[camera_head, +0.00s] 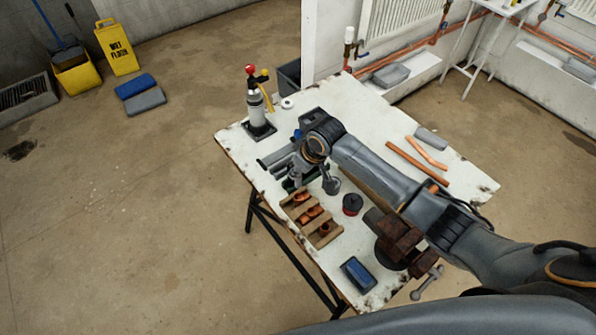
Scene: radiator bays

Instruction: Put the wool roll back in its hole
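My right arm reaches in from the right across the white worktable (345,100). Its gripper (297,180) is over the table's left part, pointing down. The wrist covers much of it, so I cannot tell whether its fingers are open or shut. A small grey round piece (331,185) shows just right of the gripper; it may be the wool roll, but it is too small to be sure. A dark green item (289,185) is partly hidden under the gripper. I cannot make out the hole. My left gripper is out of view.
A wooden rack (293,211) with copper fittings, a black-and-red tin (352,205), a blue-topped box (358,273) and a rusty vice (398,240) stand near the front. A torch-like pump (257,110) stands at the back left. Copper pipes (416,162) lie right.

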